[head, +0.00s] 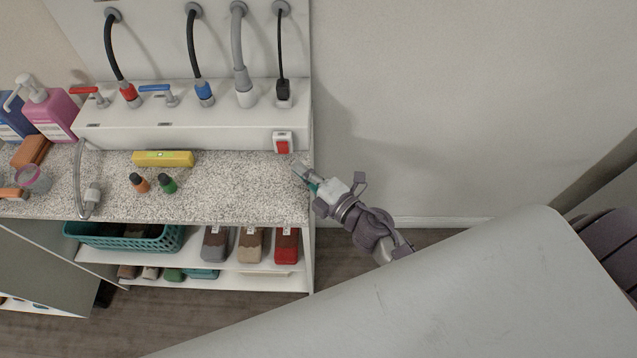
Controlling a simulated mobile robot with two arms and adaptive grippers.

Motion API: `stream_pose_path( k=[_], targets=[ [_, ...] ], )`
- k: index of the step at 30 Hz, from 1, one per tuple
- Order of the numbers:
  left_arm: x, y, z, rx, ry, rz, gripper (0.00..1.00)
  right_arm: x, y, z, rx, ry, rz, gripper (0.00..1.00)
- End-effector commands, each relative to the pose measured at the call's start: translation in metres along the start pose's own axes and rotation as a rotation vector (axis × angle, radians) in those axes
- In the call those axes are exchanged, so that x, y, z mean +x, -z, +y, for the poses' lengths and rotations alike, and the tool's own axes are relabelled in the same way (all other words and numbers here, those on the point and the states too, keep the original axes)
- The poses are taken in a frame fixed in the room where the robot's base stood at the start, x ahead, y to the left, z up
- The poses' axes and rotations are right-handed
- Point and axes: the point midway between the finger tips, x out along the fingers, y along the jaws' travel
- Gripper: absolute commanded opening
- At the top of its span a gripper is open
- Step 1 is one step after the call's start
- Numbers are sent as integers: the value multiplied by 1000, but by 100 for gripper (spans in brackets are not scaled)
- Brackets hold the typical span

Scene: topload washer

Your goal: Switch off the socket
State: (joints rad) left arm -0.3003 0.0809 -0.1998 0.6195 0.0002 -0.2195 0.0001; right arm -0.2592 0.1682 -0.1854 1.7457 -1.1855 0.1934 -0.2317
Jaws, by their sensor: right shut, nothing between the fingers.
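The socket switch (283,143) is a red rocker in a white frame, on the front face of the white box at its right end. Above it, a black plug with a cord (283,90) sits in the top of the box. My right gripper (300,170) is shut and empty, just below and slightly right of the switch, near the right edge of the speckled counter. Its fingertips look apart from the switch. My left gripper is not in view.
The speckled counter (235,190) holds a yellow level (163,158) and two small bottles. Red (90,92) and blue (158,90) valve levers and hoses are on the box. A large grey panel (430,290) fills the lower right. Wall space right of the counter is free.

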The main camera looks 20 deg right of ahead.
Motion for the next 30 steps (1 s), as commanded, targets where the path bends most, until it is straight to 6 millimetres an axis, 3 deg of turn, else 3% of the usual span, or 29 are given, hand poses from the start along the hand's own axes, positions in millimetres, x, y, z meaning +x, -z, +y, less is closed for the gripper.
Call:
stream_pose_path(
  k=[6, 12, 30],
  targets=[
    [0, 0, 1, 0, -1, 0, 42, -46, 1, -1, 2, 2, 0, 0],
    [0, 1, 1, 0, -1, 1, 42, -68, 1, -1, 2, 0, 1, 0],
    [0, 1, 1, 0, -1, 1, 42, -72, 1, 0, 1, -1, 2, 0]
  ],
)
